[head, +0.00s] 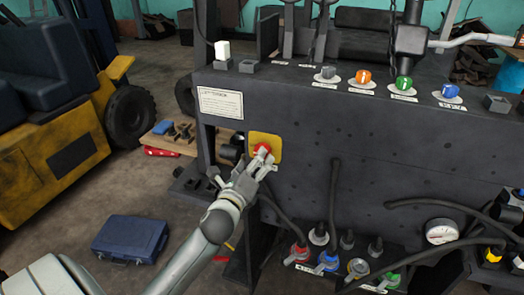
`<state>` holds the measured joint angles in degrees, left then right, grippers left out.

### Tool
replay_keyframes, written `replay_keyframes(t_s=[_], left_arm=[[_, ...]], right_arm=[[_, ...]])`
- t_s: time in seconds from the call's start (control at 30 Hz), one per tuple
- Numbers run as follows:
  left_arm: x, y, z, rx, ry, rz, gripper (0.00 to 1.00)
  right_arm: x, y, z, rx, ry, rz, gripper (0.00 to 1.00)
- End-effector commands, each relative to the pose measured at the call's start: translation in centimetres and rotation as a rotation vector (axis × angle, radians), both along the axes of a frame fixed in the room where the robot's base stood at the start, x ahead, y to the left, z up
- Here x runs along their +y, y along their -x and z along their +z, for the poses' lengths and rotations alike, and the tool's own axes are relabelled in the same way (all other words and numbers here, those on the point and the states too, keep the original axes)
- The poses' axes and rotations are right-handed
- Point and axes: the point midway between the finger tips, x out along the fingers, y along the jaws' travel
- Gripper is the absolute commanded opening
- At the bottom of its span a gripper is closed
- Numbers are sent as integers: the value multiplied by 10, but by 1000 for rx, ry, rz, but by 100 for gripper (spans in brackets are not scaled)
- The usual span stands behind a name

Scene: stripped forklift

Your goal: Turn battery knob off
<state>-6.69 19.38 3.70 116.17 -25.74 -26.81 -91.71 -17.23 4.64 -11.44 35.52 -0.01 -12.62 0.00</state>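The red battery knob (262,149) sits on a yellow square plate (275,141) on the left part of the dark forklift panel's front face. My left gripper (260,160) reaches up to it from below left, with its fingertips at the knob. The fingers overlap the knob's lower part, and I cannot tell whether they are closed on it. The knob's exact turn angle is partly hidden by the fingers. My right gripper is not in view.
The panel (340,130) carries colored knobs and levers along its top. Hoses, a pressure gauge (441,232) and colored connectors (327,261) are at its lower right. A blue case (130,238) lies on the floor at left, near a yellow forklift (75,150).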

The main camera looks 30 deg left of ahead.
Motion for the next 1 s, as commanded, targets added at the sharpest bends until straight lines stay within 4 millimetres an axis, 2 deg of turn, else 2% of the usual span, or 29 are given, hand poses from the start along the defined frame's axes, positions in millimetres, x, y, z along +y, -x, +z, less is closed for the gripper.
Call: replay_keyframes(t_s=[0.1, 0.3, 0.5, 0.73, 1.0], left_arm=[[5, -21, 2, -1, 1, 1, 67], [10, -43, 1, 0, 1, 0, 67], [12, -51, 0, 0, 1, -2, 67], [12, -51, -1, 0, 1, -2, 67], [12, -51, -1, 1, 1, -1, 34]], right_arm=[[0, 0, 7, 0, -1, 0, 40], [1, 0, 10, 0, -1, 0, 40], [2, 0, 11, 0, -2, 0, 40], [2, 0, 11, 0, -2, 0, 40], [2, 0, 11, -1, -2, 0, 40]])
